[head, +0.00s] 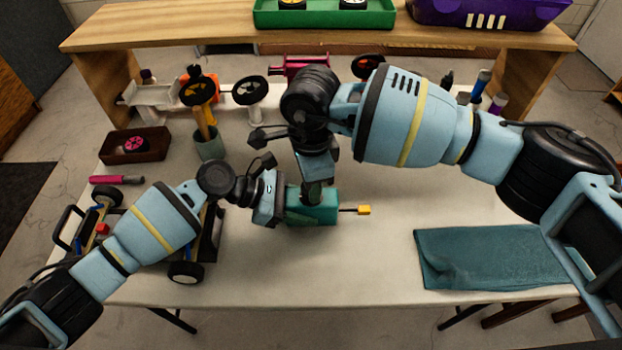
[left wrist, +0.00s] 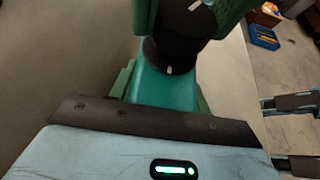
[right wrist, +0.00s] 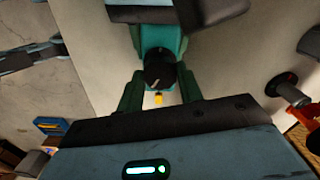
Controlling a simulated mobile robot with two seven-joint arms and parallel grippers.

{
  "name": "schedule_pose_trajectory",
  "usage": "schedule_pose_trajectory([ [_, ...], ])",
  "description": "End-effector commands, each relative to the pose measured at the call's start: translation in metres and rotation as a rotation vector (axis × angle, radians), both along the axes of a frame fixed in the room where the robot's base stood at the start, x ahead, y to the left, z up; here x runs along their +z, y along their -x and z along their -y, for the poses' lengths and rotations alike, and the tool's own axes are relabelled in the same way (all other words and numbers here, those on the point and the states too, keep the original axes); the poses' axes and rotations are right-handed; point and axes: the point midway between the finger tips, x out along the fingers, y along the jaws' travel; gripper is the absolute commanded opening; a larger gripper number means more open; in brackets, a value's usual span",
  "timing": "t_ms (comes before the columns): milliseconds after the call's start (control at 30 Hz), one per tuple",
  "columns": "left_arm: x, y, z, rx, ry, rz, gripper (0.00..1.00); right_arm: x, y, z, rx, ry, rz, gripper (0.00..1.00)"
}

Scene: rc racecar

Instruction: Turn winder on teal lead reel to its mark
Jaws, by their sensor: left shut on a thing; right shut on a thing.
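The teal lead reel (head: 318,206) lies on the table with a yellow-tipped lead (head: 363,210) out to its right. My left gripper (head: 288,208) is shut on the reel's body from the left; the teal body (left wrist: 165,88) lies between its green fingers. My right gripper (head: 316,188) comes down from above, shut on the black winder (right wrist: 158,70), with a green finger on each side. The winder carries a white line. In the left wrist view the winder (left wrist: 185,22) shows a white line at top, and a pale mark sits on the black collar below. Whether they line up I cannot tell.
A car chassis (head: 185,272) stands at left, near my left arm. A teal cloth (head: 480,258) lies at right. A cup (head: 210,146) with an orange-handled tool, a brown tray (head: 135,146) and a magenta pen (head: 117,180) are farther back. The front middle is clear.

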Motion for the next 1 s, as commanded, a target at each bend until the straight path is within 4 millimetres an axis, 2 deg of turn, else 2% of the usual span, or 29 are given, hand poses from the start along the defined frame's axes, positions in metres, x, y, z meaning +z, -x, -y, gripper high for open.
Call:
schedule_pose_trajectory([
  [1000,-0.0015,-0.0007,-0.0019,0.003,-0.004,-0.002,0.27,0.0002,-0.0001,0.0007,-0.967,0.001,-0.001,0.13],
])
